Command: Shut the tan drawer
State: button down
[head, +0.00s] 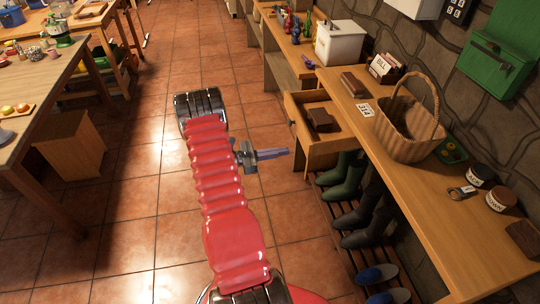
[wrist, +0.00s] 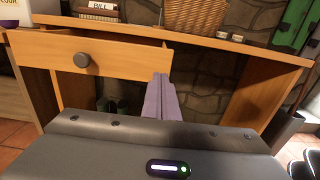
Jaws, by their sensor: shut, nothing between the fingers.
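The tan drawer (head: 330,147) sticks out open from the wooden bench on the right, with a dark brown block (head: 319,120) inside it. In the wrist view its front (wrist: 125,58) carries a round grey knob (wrist: 82,60) left of my fingers. My gripper (head: 286,152) is shut and empty, its pale purple fingers pointing at the bench. In the head view the fingertips are just left of the drawer's near front corner. In the wrist view the fingers (wrist: 160,97) overlap the front's lower right end; I cannot tell whether they touch it. The inside of the drawer is hidden there.
The bench top (head: 445,220) holds a wicker basket (head: 408,125), a brown block (head: 354,84) and jars (head: 500,198). Green boots (head: 340,180) and other footwear stand on a slatted rack below. The tiled floor left of the drawer is clear; another table (head: 40,95) stands at left.

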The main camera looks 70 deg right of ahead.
aim_at(306, 148)
jog(key=x, duration=0.7)
